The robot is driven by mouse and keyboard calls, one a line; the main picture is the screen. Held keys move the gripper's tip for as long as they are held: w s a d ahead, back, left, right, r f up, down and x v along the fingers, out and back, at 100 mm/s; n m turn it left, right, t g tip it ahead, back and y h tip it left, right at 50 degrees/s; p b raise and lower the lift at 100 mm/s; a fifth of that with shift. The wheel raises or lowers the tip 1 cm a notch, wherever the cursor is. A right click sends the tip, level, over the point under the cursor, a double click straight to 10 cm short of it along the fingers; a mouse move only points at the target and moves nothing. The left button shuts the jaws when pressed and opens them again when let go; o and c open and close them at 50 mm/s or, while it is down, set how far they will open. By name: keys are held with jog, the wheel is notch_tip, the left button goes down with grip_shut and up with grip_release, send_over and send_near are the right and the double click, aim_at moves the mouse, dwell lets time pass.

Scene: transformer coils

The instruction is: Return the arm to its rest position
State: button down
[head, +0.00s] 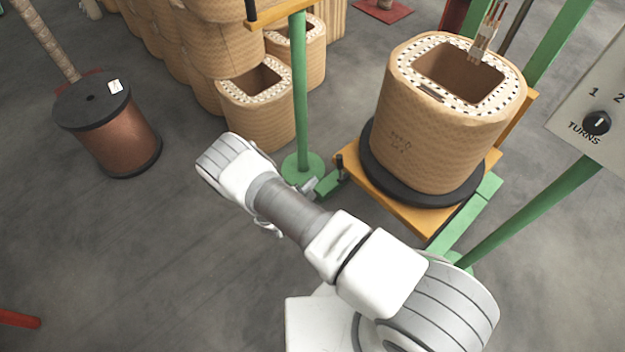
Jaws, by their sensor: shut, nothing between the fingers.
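My white and grey arm (290,212) reaches from the bottom right up toward the upper left, over the floor. Its visible far end is a rounded white joint (228,165) left of the green post's foot. I cannot make out my gripper or its fingers; the arm seems to hide them. The arm stands left of a large tan wrapped coil (432,145), which sits upright on a black round plate on an orange platform. In the picture there is a gap between the arm's far end and that coil.
A green post (301,100) stands behind the arm. A copper wire spool (118,135) stands at left. Several tan coils (260,118) line the back. A panel with a TURNS knob (596,123) is at right. The grey floor at lower left is mostly clear.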

jog(key=w+d+r+m+g+h, duration=0.1)
jog(key=d+r+m+g, duration=0.15)
jog(key=r, duration=0.65)
jog(key=w+d+r+m+g+h, duration=0.15)
jog(key=r+m, duration=0.25)
jog(key=r, duration=0.4)
jog(key=d+r+m+g+h, duration=0.1)
jog(key=d+r+m+g, duration=0.2)
jog(key=r, duration=0.6)
jog(key=s+d+r+m+g+y, duration=0.1)
jog(key=s+d+r+m+y, duration=0.25)
jog(key=s+r, duration=0.5)
jog(key=s+d+r+m+g+y, duration=0.1)
jog(key=s+d+r+m+y, duration=0.15)
jog(key=s+r+m, duration=0.65)
jog(key=s+a+r+t+y, duration=0.3)
jog(key=s+r+y, duration=0.1)
jog(key=s+r, duration=0.65)
notch_tip(320, 180, up, 18)
jog(key=p, duration=1.7)
jog(key=shift+a+n, duration=0.25)
jog(key=shift+n, duration=0.15)
jog(key=shift+d+f+y, duration=0.15)
jog(key=shift+y, duration=0.1)
